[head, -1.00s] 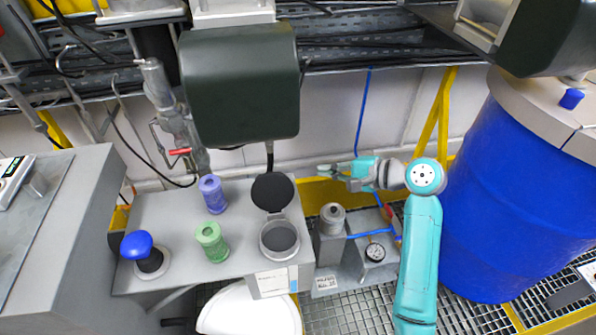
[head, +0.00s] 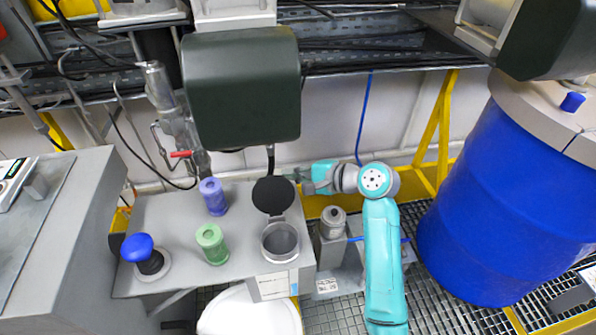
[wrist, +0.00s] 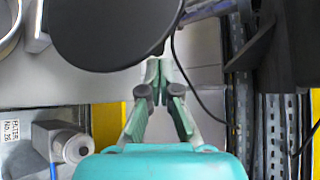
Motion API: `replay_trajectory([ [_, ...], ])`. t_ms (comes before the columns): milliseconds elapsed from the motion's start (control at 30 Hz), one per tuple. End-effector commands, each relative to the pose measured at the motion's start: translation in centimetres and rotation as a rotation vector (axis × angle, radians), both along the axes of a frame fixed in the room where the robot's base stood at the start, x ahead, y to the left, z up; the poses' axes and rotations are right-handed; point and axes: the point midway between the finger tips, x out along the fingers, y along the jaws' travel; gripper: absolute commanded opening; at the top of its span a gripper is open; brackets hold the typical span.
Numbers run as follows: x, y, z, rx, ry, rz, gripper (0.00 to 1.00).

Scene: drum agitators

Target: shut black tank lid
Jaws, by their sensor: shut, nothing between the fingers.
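The black tank lid (head: 273,195) stands open behind the round tank opening (head: 281,242) on the grey bench. In the wrist view the lid (wrist: 115,30) is a large dark disc at the top, and part of the opening's rim (wrist: 8,25) shows at the left edge. My gripper (head: 294,174) is shut and empty, just right of the lid near its upper edge. In the wrist view my gripper's fingertips (wrist: 158,68) are together close to the lid's edge. I cannot tell whether they touch it.
A purple cylinder (head: 213,196), a green cylinder (head: 211,244) and a blue knob (head: 138,247) stand on the grey bench (head: 180,220). A dark green motor housing (head: 241,85) hangs above the lid. A blue drum (head: 500,200) stands at right.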

Motion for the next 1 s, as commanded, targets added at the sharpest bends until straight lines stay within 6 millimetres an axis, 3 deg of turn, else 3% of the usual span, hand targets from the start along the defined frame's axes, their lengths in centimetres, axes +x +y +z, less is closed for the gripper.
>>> replay_trajectory([
  [1000,-1.4,0.0,1.0,0.020,-0.072,-0.001,0.00],
])
